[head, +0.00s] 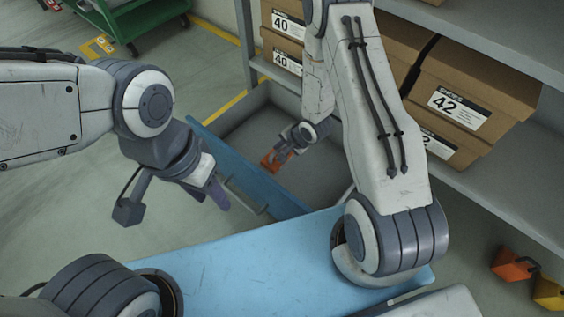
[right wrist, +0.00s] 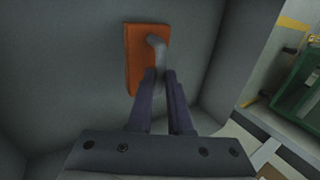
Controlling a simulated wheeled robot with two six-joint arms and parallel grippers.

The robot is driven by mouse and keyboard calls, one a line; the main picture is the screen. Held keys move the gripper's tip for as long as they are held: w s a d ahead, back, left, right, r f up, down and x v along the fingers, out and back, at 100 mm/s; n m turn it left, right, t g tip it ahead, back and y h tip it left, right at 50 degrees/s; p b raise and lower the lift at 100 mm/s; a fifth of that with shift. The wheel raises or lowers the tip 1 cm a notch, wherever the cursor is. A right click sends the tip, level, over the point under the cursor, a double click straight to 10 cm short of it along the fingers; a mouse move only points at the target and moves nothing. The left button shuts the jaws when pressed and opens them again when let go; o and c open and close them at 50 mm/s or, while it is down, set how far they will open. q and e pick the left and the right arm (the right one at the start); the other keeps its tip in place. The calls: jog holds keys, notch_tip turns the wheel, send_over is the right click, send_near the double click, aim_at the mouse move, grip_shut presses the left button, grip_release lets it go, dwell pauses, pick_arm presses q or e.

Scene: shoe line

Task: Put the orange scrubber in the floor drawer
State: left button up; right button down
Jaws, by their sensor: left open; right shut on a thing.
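The orange scrubber (head: 271,161) is in my right gripper (head: 284,154), inside the open floor drawer (head: 228,152). In the right wrist view, the scrubber (right wrist: 134,62) is a flat orange block with a grey handle, and the fingers (right wrist: 160,76) are closed on that handle. Grey drawer walls surround it; I cannot tell whether the block touches the drawer floor. The drawer has a blue front and a grey inside. My left gripper (head: 217,190) is open and empty, outside the drawer near the bar handle (head: 244,196) on its front.
Shelves with shoe boxes (head: 459,105) stand above and to the right of the drawer. A green cart (head: 135,25) stands at the back left. An orange block (head: 511,265) and a yellow one (head: 548,291) are at the lower right. The floor left of the drawer is mostly clear.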

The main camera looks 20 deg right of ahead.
aim_at(270, 163)
notch_tip(270, 163, down, 6)
jog(key=b, duration=0.3)
jog(key=shift+r, duration=0.1)
jog(key=c, duration=0.8)
grip_release()
jog(key=shift+c, duration=0.2)
jog(key=shift+r, duration=0.1)
